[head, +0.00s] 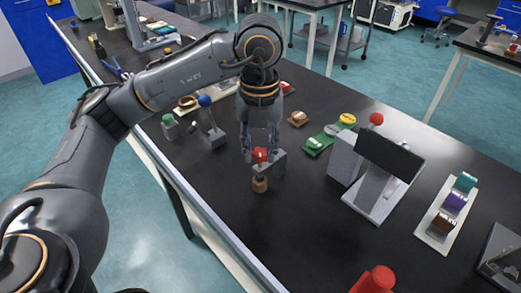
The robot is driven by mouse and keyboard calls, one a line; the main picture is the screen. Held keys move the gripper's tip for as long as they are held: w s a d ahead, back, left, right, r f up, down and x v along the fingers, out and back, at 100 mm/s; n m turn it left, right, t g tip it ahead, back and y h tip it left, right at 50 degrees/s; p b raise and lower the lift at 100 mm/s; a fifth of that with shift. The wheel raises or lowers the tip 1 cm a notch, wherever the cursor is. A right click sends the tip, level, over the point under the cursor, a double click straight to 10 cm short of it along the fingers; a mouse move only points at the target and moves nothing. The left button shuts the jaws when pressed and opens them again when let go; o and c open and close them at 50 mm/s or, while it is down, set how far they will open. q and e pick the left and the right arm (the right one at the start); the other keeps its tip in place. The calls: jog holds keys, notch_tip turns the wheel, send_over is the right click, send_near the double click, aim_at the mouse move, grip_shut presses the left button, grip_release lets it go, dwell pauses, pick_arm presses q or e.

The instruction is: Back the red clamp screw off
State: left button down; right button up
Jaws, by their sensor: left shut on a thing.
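The red clamp screw (260,155) sits at a small grey metal block (275,164) on the black bench. My left gripper (260,150) reaches down onto it from above, its fingers on either side of the red head. The left gripper is shut on the red clamp screw. The fingers hide part of the screw and the back of the block. A small brown cylinder (259,185) stands just in front of the block. My right gripper is not in view.
A grey device with a dark screen (390,160) and a red ball-topped knob (376,118) stands to the right. A blue-knobbed stand (205,101) and a green piece (170,127) are to the left. A white tray (434,238) holds coloured rolls.

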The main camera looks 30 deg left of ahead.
pick_arm(q)
jog(key=n, duration=0.2)
jog(key=shift+n+p, duration=0.3)
jog(key=shift+p, duration=0.05)
jog(key=shift+n, duration=1)
jog(key=shift+n, duration=0.5)
jog(key=n+p, duration=0.1)
jog(key=n, duration=0.2)
jog(key=shift+n, duration=0.3)
